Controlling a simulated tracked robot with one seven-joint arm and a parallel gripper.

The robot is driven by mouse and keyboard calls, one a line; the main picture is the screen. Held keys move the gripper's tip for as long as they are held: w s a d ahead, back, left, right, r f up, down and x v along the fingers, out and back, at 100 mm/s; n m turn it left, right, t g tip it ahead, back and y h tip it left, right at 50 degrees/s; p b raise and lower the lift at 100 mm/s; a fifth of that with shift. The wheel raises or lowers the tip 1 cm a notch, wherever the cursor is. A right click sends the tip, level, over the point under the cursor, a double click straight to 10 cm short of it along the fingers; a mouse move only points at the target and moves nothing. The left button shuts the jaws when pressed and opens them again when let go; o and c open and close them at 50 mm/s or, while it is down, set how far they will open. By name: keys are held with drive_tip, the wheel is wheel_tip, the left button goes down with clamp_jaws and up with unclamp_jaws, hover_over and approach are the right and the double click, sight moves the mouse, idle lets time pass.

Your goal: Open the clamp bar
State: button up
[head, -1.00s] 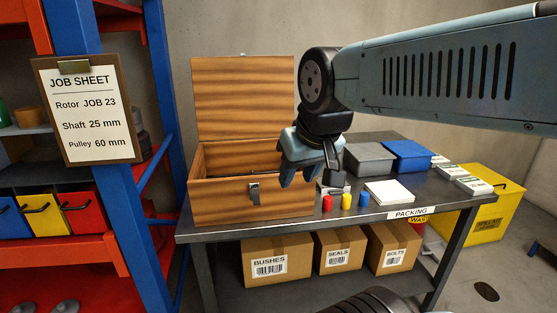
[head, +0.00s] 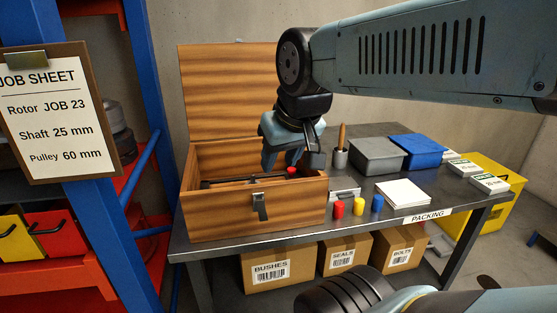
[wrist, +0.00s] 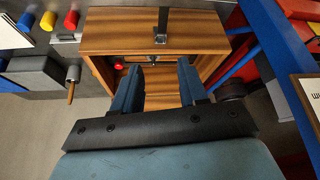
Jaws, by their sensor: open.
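A wooden box (head: 252,212) stands on the bench with its lid (head: 225,92) raised upright at the back. A dark bar (head: 228,181) lies across inside it, with a red knob (head: 292,170) near its right end; I take this for the clamp bar. The red knob also shows in the wrist view (wrist: 119,66). My gripper (head: 281,163) hangs fingers-down over the box opening, open and with nothing visible between its fingers. In the wrist view, my gripper (wrist: 158,70) points into the box. The fingers hide part of the inside; I cannot tell if they touch the bar.
Red, yellow and blue plugs (head: 359,206), a white pad (head: 403,194), a grey bin (head: 378,155) and a cup with a wooden-handled tool (head: 341,157) stand right of the box. A blue-posted shelf (head: 85,205) with a job sheet (head: 55,112) is at left.

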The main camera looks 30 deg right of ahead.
drive_tip(key=shift+w+a, duration=0.3)
drive_tip(key=shift+o, duration=1.4)
drive_tip(key=shift+w+r, duration=0.1)
drive_tip(key=shift+w, duration=0.1)
drive_tip(key=w+d+m, duration=0.1)
drive_tip(key=w, duration=0.1)
drive_tip(key=w+d+m+g, duration=0.1)
drive_tip(key=w, duration=0.2)
drive_tip(key=w+d+r+m, duration=0.1)
drive_tip(key=w, duration=0.2)
drive_tip(key=shift+d+r+m+g, duration=0.1)
drive_tip(key=shift+d+m+g, duration=0.1)
drive_tip(key=shift+m+g, duration=0.15)
drive_tip(key=w+d+f+m+g, duration=0.2)
drive_tip(key=w+d+f+m, duration=0.2)
drive_tip(key=w+d, duration=0.45)
drive_tip(key=w+d+f+m+g, duration=0.2)
drive_tip(key=w+d+f+m, duration=0.2)
drive_tip(key=w+d, duration=0.4)
drive_tip(key=f, duration=0.4)
drive_tip(key=a+f, duration=0.1)
drive_tip(key=f, duration=0.8)
drive_tip(key=shift+w+a+f, duration=0.2)
drive_tip(key=shift+w, duration=0.2)
